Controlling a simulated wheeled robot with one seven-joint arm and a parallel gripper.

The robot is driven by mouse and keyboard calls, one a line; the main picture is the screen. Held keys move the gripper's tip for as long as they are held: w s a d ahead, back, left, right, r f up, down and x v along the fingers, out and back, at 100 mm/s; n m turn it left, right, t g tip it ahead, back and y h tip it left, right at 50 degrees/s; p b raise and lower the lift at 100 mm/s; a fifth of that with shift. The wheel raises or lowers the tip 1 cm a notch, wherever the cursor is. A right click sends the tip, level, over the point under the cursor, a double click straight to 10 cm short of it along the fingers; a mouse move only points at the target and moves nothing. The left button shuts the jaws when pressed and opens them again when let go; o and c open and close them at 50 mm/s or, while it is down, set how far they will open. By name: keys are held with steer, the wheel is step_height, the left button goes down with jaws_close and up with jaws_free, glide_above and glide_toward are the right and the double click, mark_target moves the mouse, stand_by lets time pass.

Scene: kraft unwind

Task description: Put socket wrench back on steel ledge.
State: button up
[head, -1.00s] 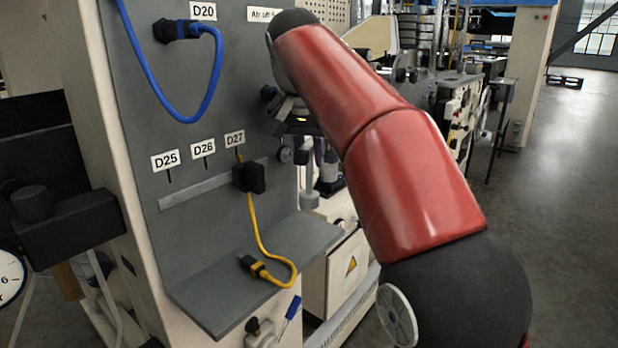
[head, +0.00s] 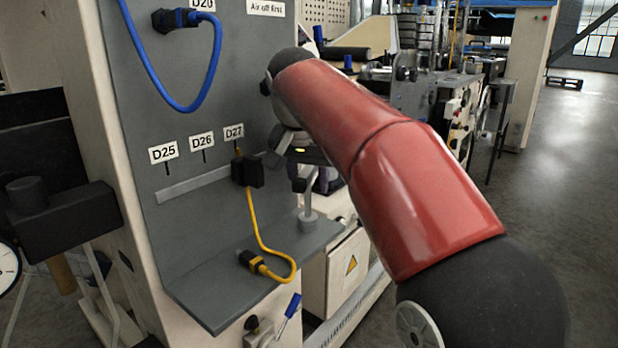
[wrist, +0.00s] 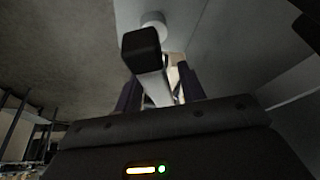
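The socket wrench (head: 308,207) hangs roughly upright, with a pale shaft and a round lower end, at the right end of the steel ledge (head: 215,292). Its lower end looks at or just above the ledge; I cannot tell whether it touches. My gripper (head: 313,176) is shut on it and partly hidden behind my red arm. In the wrist view the wrench (wrist: 154,88) lies between the two dark fingers of my gripper (wrist: 160,92), with a black block-shaped end near the camera and its round end beyond, against the grey ledge (wrist: 225,45).
A yellow cable (head: 256,222) runs from a black plug under label D27 down to the ledge, where its connector (head: 252,262) lies. A blue cable (head: 187,108) loops above on the grey panel (head: 225,100). A blue-handled tool (head: 289,312) is below the ledge. The ledge's left part is clear.

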steer(key=p+v, duration=0.1)
steer(key=v, duration=1.1)
steer(key=shift+d, duration=0.1)
steer(key=s+d+f+n, duration=0.1)
steer(key=s+d+f, duration=0.3)
steer(key=d, duration=0.3)
steer(key=s+d+f+n, duration=0.1)
steer(key=s+d+f, duration=0.3)
steer(key=s+f, duration=0.5)
steer(key=s+d+f+n+t+y, duration=0.1)
steer(key=s+d+f, duration=0.4)
steer(key=s+f, duration=0.4)
step_height(320, 180, down, 6)
steer(key=shift+s+d+f, duration=0.1)
steer(key=shift+s+d, duration=0.05)
steer(key=shift+s, duration=0.1)
